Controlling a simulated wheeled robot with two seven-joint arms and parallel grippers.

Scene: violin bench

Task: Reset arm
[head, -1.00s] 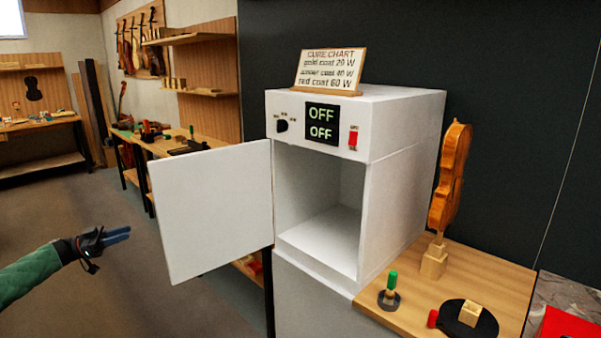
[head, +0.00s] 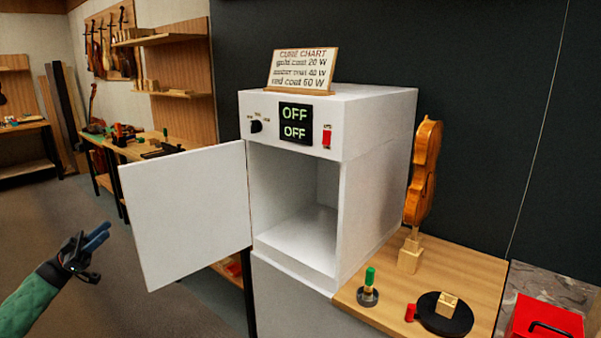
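My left gripper (head: 97,237) is at the lower left, held in the air over the floor, in front of and left of the open cabinet door. Its two blue fingers lie close together, with nothing seen between them. My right gripper is not in view. The white curing cabinet (head: 376,160) stands in the middle with its door (head: 186,212) swung open to the left. Its chamber looks empty. Its two displays (head: 295,123) both read OFF.
A violin body (head: 423,175) stands upright on a wooden block on the bench (head: 470,263) right of the cabinet. A green-handled tool (head: 369,285), a black disc (head: 445,318) and a red box (head: 545,318) are nearby. The floor at left is clear.

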